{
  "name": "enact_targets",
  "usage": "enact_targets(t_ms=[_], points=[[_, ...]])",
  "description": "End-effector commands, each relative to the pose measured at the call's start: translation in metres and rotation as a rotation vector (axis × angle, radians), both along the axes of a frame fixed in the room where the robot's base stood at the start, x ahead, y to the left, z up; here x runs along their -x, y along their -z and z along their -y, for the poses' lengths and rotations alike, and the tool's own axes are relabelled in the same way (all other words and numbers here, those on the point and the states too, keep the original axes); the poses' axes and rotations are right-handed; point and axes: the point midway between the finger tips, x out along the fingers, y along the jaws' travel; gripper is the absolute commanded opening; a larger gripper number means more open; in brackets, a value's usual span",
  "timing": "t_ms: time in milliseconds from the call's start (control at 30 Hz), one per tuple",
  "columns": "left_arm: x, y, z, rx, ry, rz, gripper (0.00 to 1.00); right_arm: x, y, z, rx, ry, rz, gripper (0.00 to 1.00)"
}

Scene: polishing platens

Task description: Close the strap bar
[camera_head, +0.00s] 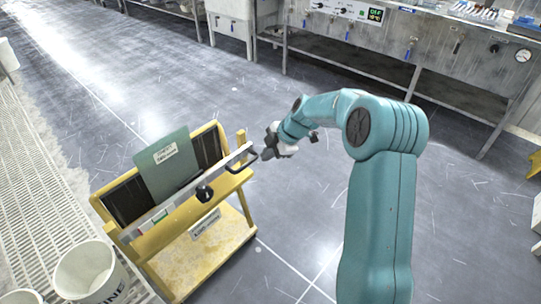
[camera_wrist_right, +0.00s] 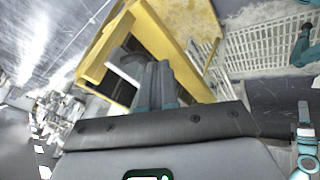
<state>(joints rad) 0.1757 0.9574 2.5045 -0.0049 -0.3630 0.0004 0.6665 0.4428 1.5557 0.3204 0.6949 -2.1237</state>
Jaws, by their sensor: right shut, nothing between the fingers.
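The strap bar (camera_head: 177,204) is a pale grey bar across the front of a yellow rack (camera_head: 165,250). My left gripper is not in view.
A green panel (camera_head: 168,165) and dark panels stand in the rack behind the bar. A white bucket (camera_head: 88,272) and white grating (camera_head: 35,170) are at left. Steel benches (camera_head: 390,45) line the back. Grey floor is clear between rack and benches.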

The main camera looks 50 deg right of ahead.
Motion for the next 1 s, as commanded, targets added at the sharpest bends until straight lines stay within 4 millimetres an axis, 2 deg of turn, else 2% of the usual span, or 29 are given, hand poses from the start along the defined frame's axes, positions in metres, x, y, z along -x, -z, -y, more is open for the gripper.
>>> enact_targets(t_ms=[67, 400, 600, 900, 1000], points=[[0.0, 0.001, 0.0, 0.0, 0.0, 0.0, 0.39, -0.002, -0.002, -0.002, 0.001, -0.003, 0.002, 0.0], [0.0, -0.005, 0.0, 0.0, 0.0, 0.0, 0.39, 0.02, -0.056, 0.014, 0.003, 0.0, 0.004, 0.0], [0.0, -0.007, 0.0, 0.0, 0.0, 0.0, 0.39, 0.033, -0.081, 0.022, 0.002, -0.001, 0.003, 0.0], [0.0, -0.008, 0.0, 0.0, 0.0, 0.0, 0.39, 0.04, -0.088, 0.024, 0.0, -0.001, 0.001, 0.0], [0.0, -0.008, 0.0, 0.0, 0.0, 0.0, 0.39, 0.038, -0.081, 0.02, -0.013, 0.012, -0.01, 0.0]])
